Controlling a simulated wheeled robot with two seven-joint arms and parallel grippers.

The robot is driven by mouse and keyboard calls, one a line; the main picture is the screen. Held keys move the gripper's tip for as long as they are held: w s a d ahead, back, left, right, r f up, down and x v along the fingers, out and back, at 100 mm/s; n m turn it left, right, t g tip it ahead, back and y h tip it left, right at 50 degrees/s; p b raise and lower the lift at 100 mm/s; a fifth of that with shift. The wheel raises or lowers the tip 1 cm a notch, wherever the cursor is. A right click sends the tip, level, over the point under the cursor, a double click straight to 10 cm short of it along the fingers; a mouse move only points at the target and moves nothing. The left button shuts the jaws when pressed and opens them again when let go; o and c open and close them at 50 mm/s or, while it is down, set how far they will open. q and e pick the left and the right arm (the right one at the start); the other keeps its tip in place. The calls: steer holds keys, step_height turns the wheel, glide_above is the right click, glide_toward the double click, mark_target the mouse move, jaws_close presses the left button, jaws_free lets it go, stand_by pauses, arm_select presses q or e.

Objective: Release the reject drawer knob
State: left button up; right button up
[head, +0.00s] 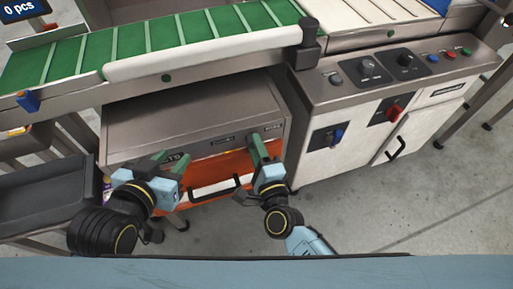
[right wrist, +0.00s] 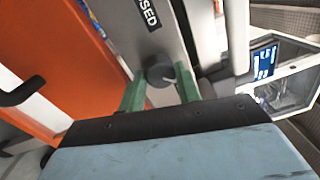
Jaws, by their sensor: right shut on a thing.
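The reject drawer is an orange front (head: 222,169) with a black bar handle, below a grey steel cabinet panel (head: 195,110). Its round dark grey knob (right wrist: 160,74) sits on the grey strip beside the orange front in the right wrist view. The green fingers of my right gripper (right wrist: 160,90) are on both sides of the knob, shut on it. In the head view my right gripper (head: 265,148) is at the right end of the strip and hides the knob. My left gripper (head: 172,160) is open and empty in front of the cabinet's left part.
A green cleated conveyor (head: 150,40) runs above the cabinet. A white control cabinet (head: 350,140) with a red switch (head: 394,112) and a blue switch (head: 337,136) stands right. A dark tray (head: 40,195) is at left. Concrete floor at lower right is clear.

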arm_select(q)
steer(key=shift+r, duration=0.1)
stand_by(0.4)
arm_select(e)
steer(key=o, duration=1)
arm_select(q)
steer(key=s+a+f+g+y+p, duration=0.2)
steer(key=s+a+f+g, duration=0.2)
steer(key=s, duration=0.5)
steer(key=shift+f+n+g+p, duration=0.3)
steer(key=shift+f+g+p, duration=0.05)
steer(key=shift+f+g, duration=1.1)
arm_select(e)
steer(key=shift+v, duration=6.75)
